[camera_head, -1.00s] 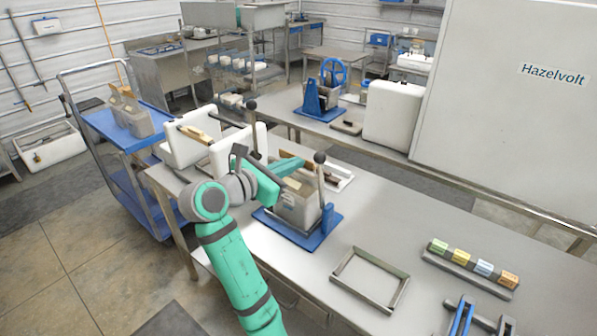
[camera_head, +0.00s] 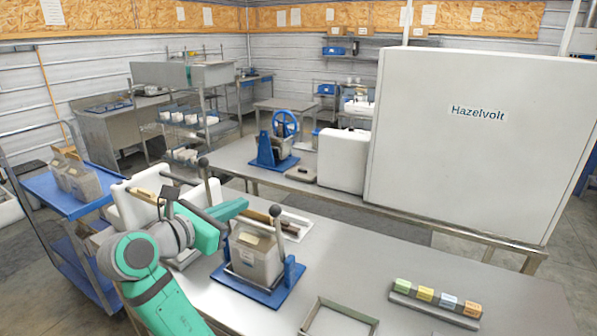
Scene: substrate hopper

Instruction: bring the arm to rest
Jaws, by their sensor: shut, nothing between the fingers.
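My arm, teal and grey, rises from the bottom left of the head view and bends over the left part of the steel table (camera_head: 365,262). My gripper (camera_head: 242,207) is at its end, left of and above the grey bin (camera_head: 254,258). The gripper is shut, with nothing seen in it; its fingertips are small and hard to make out. The bin sits upright in a blue stand (camera_head: 285,288) with a dark-knobbed lever. I cannot tell whether the gripper touches the bin or lever.
White housings (camera_head: 135,200) stand close behind my arm. A blue cart (camera_head: 62,205) with bins is at left. A metal frame (camera_head: 338,318) and a rack of coloured blocks (camera_head: 436,302) lie on the table. The table between the bin and rack is clear.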

